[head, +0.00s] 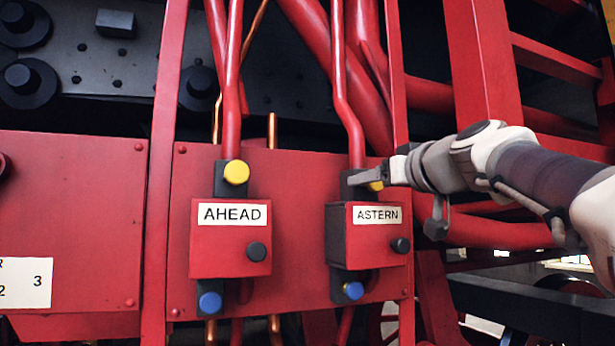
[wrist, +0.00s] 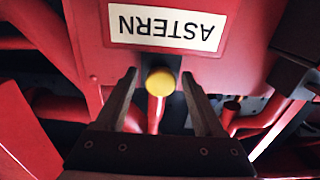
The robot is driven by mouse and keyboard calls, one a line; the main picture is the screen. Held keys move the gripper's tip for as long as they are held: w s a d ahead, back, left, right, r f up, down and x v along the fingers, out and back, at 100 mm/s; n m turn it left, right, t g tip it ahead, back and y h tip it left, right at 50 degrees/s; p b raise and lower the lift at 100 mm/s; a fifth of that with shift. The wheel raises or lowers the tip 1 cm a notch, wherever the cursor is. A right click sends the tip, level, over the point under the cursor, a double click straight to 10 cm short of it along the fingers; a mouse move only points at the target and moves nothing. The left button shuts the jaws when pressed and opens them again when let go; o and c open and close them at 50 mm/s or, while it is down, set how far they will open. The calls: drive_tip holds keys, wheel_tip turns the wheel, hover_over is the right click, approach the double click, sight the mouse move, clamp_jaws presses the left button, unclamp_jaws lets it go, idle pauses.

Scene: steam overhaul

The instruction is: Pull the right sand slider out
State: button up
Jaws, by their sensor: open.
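The right sand unit is a red box labelled ASTERN (head: 378,236). A yellow knob (head: 376,186) sits above it, a black knob (head: 401,245) on its face, and a blue knob (head: 354,290) below. My gripper (head: 354,180) reaches in from the right at the yellow knob and partly hides it. In the wrist view the fingers (wrist: 158,76) are open, one on each side of the yellow knob (wrist: 160,82), with a visible gap to each. The ASTERN label (wrist: 170,27) appears upside down there.
A similar red box labelled AHEAD (head: 230,238) stands to the left, with a yellow knob (head: 236,172) above and a blue knob (head: 209,303) below. Red pipes (head: 348,110) run down behind the boxes. A red upright (head: 399,90) stands close to my gripper.

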clamp_jaws()
idle(0.4)
idle(1.1)
